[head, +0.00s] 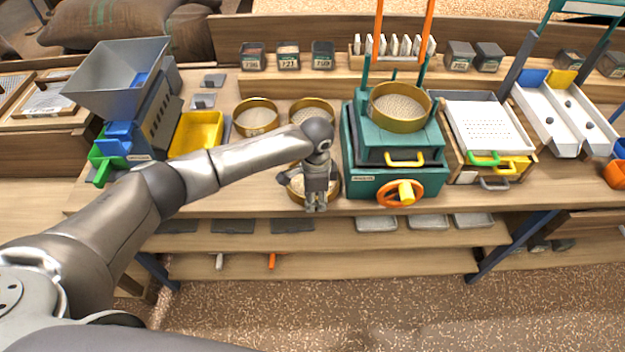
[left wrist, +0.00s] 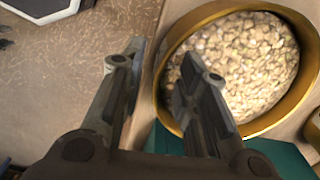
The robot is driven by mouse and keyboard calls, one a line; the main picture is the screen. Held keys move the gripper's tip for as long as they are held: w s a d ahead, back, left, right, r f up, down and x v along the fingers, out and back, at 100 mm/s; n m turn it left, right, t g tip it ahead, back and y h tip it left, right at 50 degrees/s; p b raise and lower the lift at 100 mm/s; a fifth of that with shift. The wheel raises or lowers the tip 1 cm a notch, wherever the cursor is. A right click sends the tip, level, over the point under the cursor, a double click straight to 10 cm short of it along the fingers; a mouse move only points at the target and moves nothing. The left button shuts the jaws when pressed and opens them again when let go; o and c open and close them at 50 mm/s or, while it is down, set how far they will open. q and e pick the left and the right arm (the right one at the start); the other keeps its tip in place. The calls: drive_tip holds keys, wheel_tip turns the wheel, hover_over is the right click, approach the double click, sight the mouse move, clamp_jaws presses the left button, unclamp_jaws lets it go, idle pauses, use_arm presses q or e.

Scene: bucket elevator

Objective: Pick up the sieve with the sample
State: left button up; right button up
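A round brass sieve (head: 335,194) stands on the bench under my left gripper (head: 316,208), partly hidden by it. In the left wrist view this sieve (left wrist: 178,38) holds a layer of pale grain, the sample (left wrist: 250,62). My left gripper (left wrist: 160,65) is open there. One finger shows outside the sieve's wall and the other over its inside, with the near part of the rim between them. I cannot tell how far down the fingers reach. My right gripper is in neither view.
A teal machine (head: 396,176) with an orange handwheel stands close on the right, carrying another filled sieve (head: 428,107). Two more sieves (head: 257,130) stand behind my left arm. A grey hopper (head: 115,75) and yellow tray (head: 196,133) are left. The bench's front strip is clear.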

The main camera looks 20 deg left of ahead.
use_arm(q)
drive_tip(key=shift+f, duration=0.15)
clamp_jaws()
drive_tip(key=shift+w, duration=0.1)
idle(0.4)
